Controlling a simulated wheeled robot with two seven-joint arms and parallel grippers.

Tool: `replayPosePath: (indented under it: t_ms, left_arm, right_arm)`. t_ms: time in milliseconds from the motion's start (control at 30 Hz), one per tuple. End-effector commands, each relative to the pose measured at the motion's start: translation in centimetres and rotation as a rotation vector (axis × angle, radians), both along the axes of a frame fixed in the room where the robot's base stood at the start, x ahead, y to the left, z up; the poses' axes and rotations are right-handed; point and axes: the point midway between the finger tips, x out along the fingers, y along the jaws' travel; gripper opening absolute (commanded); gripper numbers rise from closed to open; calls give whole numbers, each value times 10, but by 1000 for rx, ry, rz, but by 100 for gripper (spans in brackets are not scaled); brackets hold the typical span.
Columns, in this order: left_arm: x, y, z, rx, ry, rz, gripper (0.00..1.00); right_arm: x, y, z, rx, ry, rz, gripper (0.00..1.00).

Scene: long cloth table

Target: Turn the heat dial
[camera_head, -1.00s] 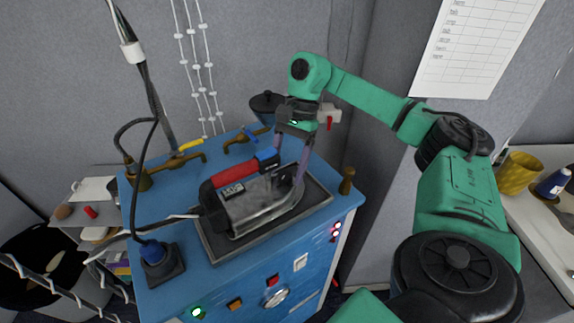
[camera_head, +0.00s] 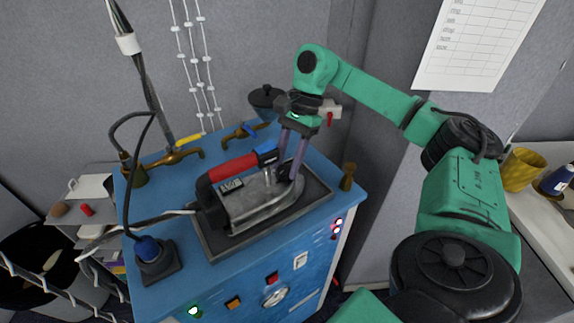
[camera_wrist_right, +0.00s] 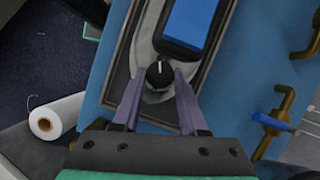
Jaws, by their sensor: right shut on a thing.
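A clothes iron with a grey metal body (camera_head: 250,203) and a red handle (camera_head: 233,167) with a blue end lies on a dark tray (camera_head: 315,190) on a blue cabinet. The black heat dial (camera_wrist_right: 159,74) with a white mark shows in the right wrist view, between the fingertips. My right gripper (camera_head: 291,175) points down at the blue end of the iron and is shut on the dial; its purple fingers also show in the right wrist view (camera_wrist_right: 160,78). In the head view the fingers largely hide the dial. My left gripper is not in view.
Brass taps (camera_head: 185,157) stand along the cabinet's back edge, and a brass post (camera_head: 347,177) stands right of the tray. A white roll (camera_wrist_right: 57,117) shows in the right wrist view.

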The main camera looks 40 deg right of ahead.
Motion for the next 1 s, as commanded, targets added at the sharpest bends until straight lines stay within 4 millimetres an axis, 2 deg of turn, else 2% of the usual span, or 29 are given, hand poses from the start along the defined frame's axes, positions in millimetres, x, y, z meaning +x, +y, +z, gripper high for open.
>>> replayPosePath:
  t_ms: [33, 500, 1000]
  left_arm:
    - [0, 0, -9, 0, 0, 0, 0]
    - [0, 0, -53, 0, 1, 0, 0]
    - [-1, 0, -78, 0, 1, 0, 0]
  right_arm:
    - [0, 0, -4, 2, -3, -33, 0]
    - [-4, 1, -4, 3, -5, -465, 0]
    - [-8, 3, -1, 1, -4, -937, 0]
